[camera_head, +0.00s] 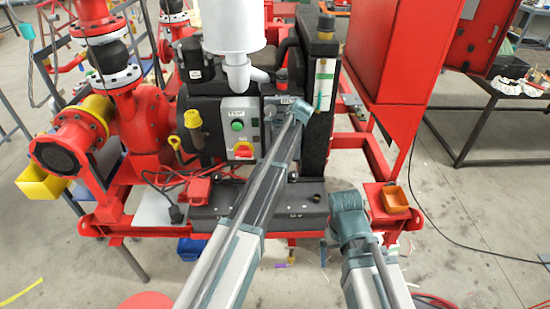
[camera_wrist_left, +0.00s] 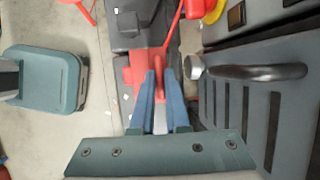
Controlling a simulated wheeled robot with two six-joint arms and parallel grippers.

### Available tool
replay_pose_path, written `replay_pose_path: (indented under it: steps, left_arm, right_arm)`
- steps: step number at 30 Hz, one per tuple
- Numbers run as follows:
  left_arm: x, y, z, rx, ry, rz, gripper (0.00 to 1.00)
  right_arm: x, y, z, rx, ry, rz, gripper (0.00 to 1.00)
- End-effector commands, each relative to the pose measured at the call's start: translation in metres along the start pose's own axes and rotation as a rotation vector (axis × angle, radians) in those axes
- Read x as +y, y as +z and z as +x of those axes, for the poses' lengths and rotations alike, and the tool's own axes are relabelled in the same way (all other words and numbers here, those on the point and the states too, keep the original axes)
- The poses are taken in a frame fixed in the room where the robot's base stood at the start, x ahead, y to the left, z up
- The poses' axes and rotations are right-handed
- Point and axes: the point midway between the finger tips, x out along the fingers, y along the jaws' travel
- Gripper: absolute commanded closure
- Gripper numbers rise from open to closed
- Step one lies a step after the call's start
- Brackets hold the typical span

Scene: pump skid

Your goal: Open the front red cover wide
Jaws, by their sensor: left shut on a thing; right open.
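In the left wrist view my left gripper (camera_wrist_left: 161,85) has its two blue fingers closed on a narrow red piece (camera_wrist_left: 158,76), which looks like part of the front red cover. A wider red surface (camera_wrist_left: 125,72) lies just beyond the fingertips. In the head view my left arm reaches to the middle of the skid and hides these fingers and most of the cover, so I cannot tell how far it stands open. My right gripper (camera_head: 349,212) is low at the front right, away from the cover; it is open and its fingers hardly show.
A control box (camera_head: 240,128) with a green button and red knob is on the black machine. A red cabinet (camera_head: 392,50) stands at right.

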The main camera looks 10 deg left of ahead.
Motion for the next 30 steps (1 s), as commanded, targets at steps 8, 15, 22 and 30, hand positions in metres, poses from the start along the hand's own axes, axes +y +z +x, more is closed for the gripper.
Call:
replay_pose_path:
  steps: [8, 15, 22, 30]
  left_arm:
    - [-0.014, 0.000, 0.001, 0.001, 0.008, 0.005, 1.00]
    - [-0.017, 0.000, 0.001, 0.001, 0.008, 0.005, 1.00]
    - [-0.017, 0.000, 0.001, 0.000, 0.007, 0.005, 1.00]
    - [-0.017, 0.000, 0.001, 0.000, 0.008, 0.004, 0.60]
  right_arm:
    - [0.000, 0.000, -0.001, 0.000, 0.000, 0.000, 0.03]
    - [0.000, 0.000, -0.001, 0.000, 0.000, 0.000, 0.03]
    - [0.000, 0.000, -0.001, 0.000, 0.000, 0.000, 0.03]
    - [0.000, 0.000, -0.001, 0.000, 0.000, 0.000, 0.03]
